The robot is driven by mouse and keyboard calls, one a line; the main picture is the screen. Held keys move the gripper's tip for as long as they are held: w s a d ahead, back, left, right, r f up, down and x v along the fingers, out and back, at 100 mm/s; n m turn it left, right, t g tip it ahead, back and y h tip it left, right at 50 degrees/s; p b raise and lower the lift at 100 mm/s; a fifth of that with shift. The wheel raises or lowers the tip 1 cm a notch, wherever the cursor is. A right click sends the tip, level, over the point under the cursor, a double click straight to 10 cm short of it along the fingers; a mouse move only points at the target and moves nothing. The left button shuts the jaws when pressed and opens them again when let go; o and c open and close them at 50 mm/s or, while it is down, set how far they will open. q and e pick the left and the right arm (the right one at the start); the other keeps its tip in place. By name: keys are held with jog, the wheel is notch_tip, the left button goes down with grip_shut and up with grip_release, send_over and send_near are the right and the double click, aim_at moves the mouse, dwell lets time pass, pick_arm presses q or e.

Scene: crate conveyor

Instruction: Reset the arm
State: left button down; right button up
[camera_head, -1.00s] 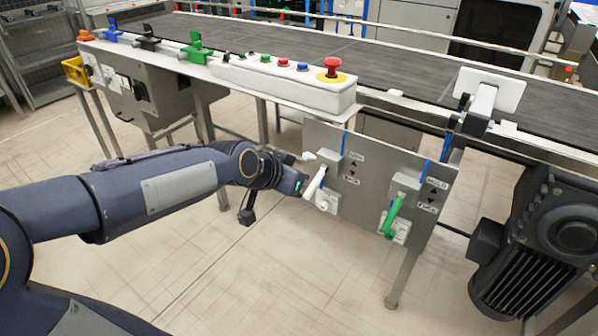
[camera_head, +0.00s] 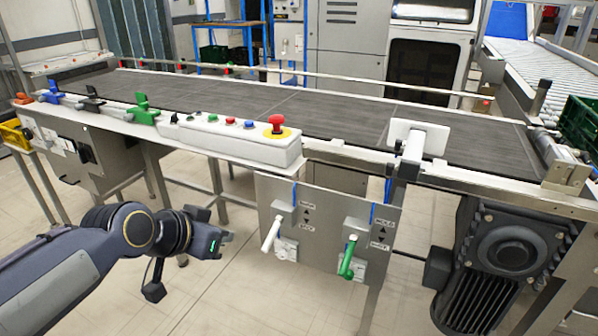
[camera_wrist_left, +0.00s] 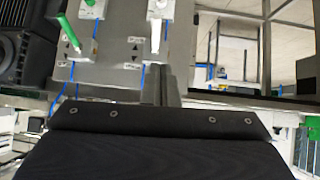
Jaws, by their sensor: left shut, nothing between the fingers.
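My left gripper (camera_head: 224,236) is shut and empty in the head view, low in front of the conveyor and to the left of the grey lever panel (camera_head: 322,265). A clear gap separates it from the white lever (camera_head: 271,234). The green lever (camera_head: 347,257) hangs on the right half of the same panel. In the left wrist view the panel (camera_wrist_left: 113,50) is at the top, with the green lever (camera_wrist_left: 68,32) and the white lever (camera_wrist_left: 156,36). My right gripper is not in view.
The conveyor belt (camera_head: 330,114) runs across behind the panel. A control box (camera_head: 225,138) with coloured buttons and a red stop knob (camera_head: 276,122) sits on its near edge. A dark motor (camera_head: 510,262) stands at right. The floor (camera_head: 235,300) ahead of the panel is clear.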

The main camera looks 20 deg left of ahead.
pick_arm(q)
jog(key=s+d+f+n+g+h+p, duration=0.1)
jog(key=s+d+f+n+g, duration=0.1)
jog(key=s+d+f, duration=0.4)
jog(key=s+d+f+n+g+h, duration=0.1)
jog(key=s+d+f+g, duration=0.15)
jog(key=s, duration=0.55)
notch_tip(320, 180, up, 21)
jog(key=p, duration=2.1)
jog(key=shift+w+d+p, duration=0.25)
jog(key=shift+d+p, duration=0.05)
jog(key=shift+t, duration=0.25)
